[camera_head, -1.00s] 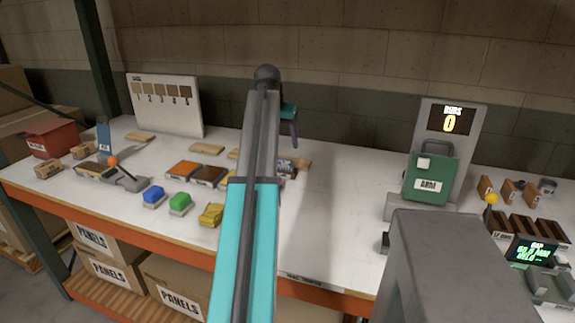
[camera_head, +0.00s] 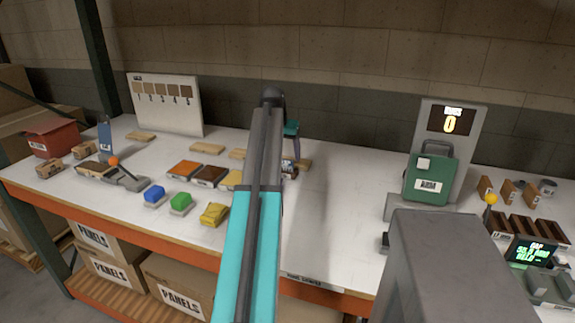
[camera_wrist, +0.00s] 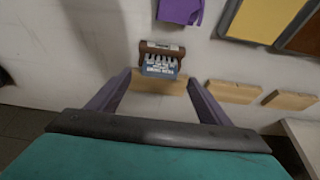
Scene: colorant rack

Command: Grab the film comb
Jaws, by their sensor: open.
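What looks like the film comb is a small block with a brown top bar and a blue-grey lettered face with pale teeth. In the head view the film comb (camera_head: 288,168) is partly hidden by my arm. My gripper (camera_wrist: 160,80) is open, its two purple fingers apart with nothing held. In the head view my gripper (camera_head: 294,150) shows only partly behind the arm, over the comb's area. Its height above the comb is unclear.
Wooden blocks (camera_wrist: 233,92) lie close to the comb. A purple piece (camera_wrist: 180,10) and a yellow panel (camera_wrist: 265,18) are nearby. Blue, green and yellow items (camera_head: 180,202) stand near the front edge. A green device (camera_head: 430,175) stands right; the table between is clear.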

